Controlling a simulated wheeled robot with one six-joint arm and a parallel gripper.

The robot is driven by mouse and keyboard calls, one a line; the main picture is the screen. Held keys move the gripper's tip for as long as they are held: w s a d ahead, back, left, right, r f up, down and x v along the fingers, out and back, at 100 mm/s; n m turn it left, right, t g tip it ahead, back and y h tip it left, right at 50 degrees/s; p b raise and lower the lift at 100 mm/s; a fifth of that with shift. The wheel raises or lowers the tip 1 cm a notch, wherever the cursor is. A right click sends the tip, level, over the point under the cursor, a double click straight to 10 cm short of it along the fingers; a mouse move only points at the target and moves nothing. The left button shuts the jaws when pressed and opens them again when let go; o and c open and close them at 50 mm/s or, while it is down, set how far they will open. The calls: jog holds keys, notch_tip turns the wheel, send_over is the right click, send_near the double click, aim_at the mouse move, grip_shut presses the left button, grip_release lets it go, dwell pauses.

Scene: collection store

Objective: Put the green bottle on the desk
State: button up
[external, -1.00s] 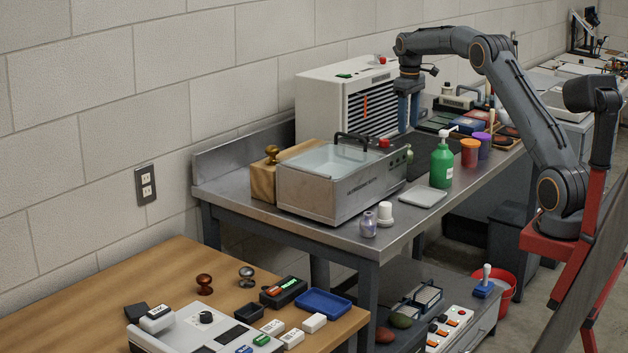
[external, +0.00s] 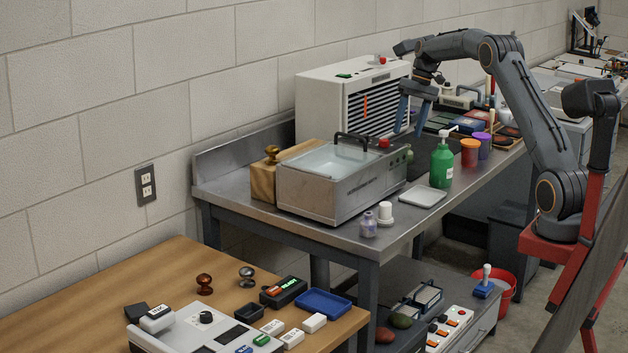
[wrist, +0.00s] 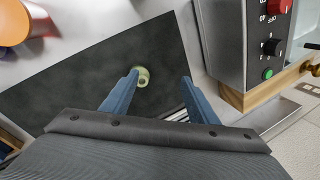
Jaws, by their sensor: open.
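In the wrist view a small pale green bottle (wrist: 142,78), seen from above with a round open-looking top, stands on a dark mat (wrist: 85,85). My gripper (wrist: 160,80) is open and points down, with the bottle in view between its fingertips, closer to the left one. In the external view my gripper (external: 411,131) hangs above the steel bench (external: 345,232), behind the steel bath. A larger green pump bottle (external: 441,166) stands on the bench to its right. The wooden desk (external: 150,275) is at the lower left.
The steel bath (external: 330,195) with its knobs stands close beside the mat. A white slatted cabinet (external: 330,105) is behind. An orange jar (external: 470,153) and purple jar (external: 482,146) stand beyond the pump bottle. The desk's left part is bare; its front holds stamps and a blue tray (external: 323,303).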

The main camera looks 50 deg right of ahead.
jog(key=d+f+m+t+y, duration=0.1)
jog(key=f+m+t, duration=0.1)
jog(key=m, duration=0.5)
jog(key=s+d+f+m+t+y, duration=0.1)
jog(key=m+t, duration=0.3)
jog(key=m, duration=0.4)
jog(key=d+f+m+t+y, duration=0.2)
jog(key=f+m+t, duration=0.1)
jog(key=m, duration=0.5)
jog(key=shift+s+f+t+y+p, duration=0.25)
jog(key=shift+f+t+y+p, duration=0.05)
jog(key=shift+f+t+p, duration=0.1)
jog(key=shift+w+a+f, duration=0.4)
jog(key=shift+w+f, duration=0.15)
jog(key=shift+w, duration=0.1)
jog(key=shift+p+x, duration=0.95)
jog(key=shift+x, duration=2)
jog(key=c, duration=1.3)
jog(key=shift+o, duration=0.2)
notch_tip(320, 180, up, 10)
jog(key=b, duration=0.2)
